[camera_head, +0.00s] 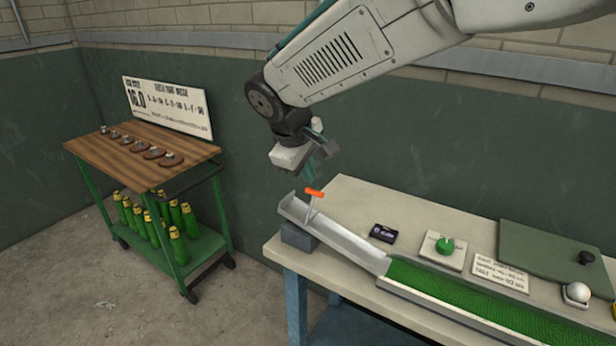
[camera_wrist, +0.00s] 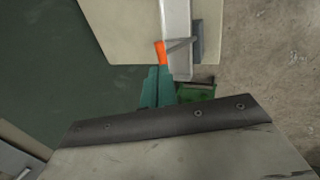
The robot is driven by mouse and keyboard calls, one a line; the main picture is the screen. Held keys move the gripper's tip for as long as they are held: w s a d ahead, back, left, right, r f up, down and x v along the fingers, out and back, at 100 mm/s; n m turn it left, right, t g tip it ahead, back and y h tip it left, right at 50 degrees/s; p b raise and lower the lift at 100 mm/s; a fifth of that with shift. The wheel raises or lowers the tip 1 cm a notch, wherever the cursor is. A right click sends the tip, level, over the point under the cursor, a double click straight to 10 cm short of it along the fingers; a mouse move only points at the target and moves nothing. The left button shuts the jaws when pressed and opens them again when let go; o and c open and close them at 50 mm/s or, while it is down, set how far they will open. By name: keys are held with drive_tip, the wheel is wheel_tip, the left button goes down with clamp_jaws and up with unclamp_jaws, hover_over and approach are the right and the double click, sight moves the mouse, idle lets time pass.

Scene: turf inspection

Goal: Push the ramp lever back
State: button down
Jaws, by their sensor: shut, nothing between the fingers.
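The ramp lever has an orange handle (camera_head: 314,193) on a thin pale stem at the upper end of the metal ramp (camera_head: 335,236). The ramp slopes down to a green turf strip (camera_head: 470,300). My gripper (camera_head: 318,178) is just above and beside the orange handle in the head view, with its fingers shut and empty. In the wrist view the green fingertips (camera_wrist: 157,72) end close to the orange handle (camera_wrist: 160,53); I cannot tell whether they touch. The ramp (camera_wrist: 177,20) also shows in the wrist view.
The pale table (camera_head: 390,205) holds a small black device (camera_head: 383,233), a plate with a green knob (camera_head: 445,246), a white ball (camera_head: 577,293) and a green board (camera_head: 545,250). A wooden-topped cart (camera_head: 140,152) with several green bottles stands at left. Bare floor lies between cart and table.

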drive_tip(key=w+d+r+v, duration=0.1)
drive_tip(key=w+v, duration=0.1)
drive_tip(key=v, duration=1)
drive_tip(key=s+d+f+m+g, duration=0.1)
drive_tip(key=s+d+f+m, duration=0.2)
drive_tip(key=s+d, duration=0.6)
drive_tip(key=s+d+f+m+g+y, duration=0.1)
drive_tip(key=s+d+f+m, duration=0.2)
drive_tip(key=s+d, duration=0.6)
drive_tip(key=s+d+f+m+y, duration=0.1)
drive_tip(key=s+d+f+m, duration=0.3)
drive_tip(key=s+d, duration=0.6)
drive_tip(key=d+m, duration=0.2)
drive_tip(key=d, duration=0.2)
drive_tip(key=shift+g, duration=0.4)
drive_tip(key=shift+w, duration=0.1)
